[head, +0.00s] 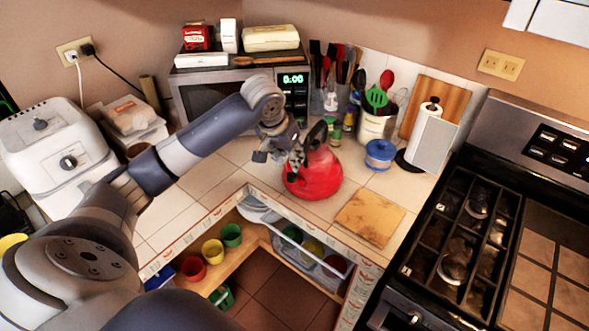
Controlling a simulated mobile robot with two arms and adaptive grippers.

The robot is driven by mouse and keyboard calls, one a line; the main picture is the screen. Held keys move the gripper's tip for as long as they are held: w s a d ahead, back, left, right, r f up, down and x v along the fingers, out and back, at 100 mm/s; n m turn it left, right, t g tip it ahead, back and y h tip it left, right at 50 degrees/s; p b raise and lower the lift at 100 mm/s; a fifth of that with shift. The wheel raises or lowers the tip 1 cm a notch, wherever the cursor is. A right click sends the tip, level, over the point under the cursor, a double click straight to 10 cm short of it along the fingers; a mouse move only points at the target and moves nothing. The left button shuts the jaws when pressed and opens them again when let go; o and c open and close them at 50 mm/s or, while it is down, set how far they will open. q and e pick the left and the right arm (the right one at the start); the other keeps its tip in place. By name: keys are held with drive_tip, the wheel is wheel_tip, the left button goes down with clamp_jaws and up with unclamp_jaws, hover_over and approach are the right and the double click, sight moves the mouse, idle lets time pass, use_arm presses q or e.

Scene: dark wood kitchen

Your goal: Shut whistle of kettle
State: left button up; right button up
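A red kettle (314,178) stands on the tiled counter near the inner corner of its front edge. Its dark handle (318,133) rises at the top. My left gripper (295,168) reaches in from the left and is at the kettle's upper left side, overlapping it in the picture. Whether it touches the kettle is not clear. The gripper is small and seen from behind, so its finger opening is hard to read. The spout and whistle cannot be made out; the gripper covers part of that side. My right gripper is not in view.
A microwave (210,92) stands behind my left arm. A cutting board (369,217) lies in front right. The stove (470,225) is at right.

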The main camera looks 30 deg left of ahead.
sight(293, 178)
use_arm(q)
drive_tip(key=p+x, duration=0.1)
drive_tip(key=x, duration=0.2)
drive_tip(key=p+x, duration=0.1)
drive_tip(key=x, duration=0.2)
drive_tip(key=p+x, duration=0.1)
drive_tip(key=x, duration=0.2)
drive_tip(key=shift+w+a+r, duration=0.1)
drive_tip(key=shift+w+a, duration=0.25)
drive_tip(key=shift+a, duration=0.05)
drive_tip(key=shift+w+f, duration=0.2)
drive_tip(key=shift+f, duration=0.3)
clamp_jaws()
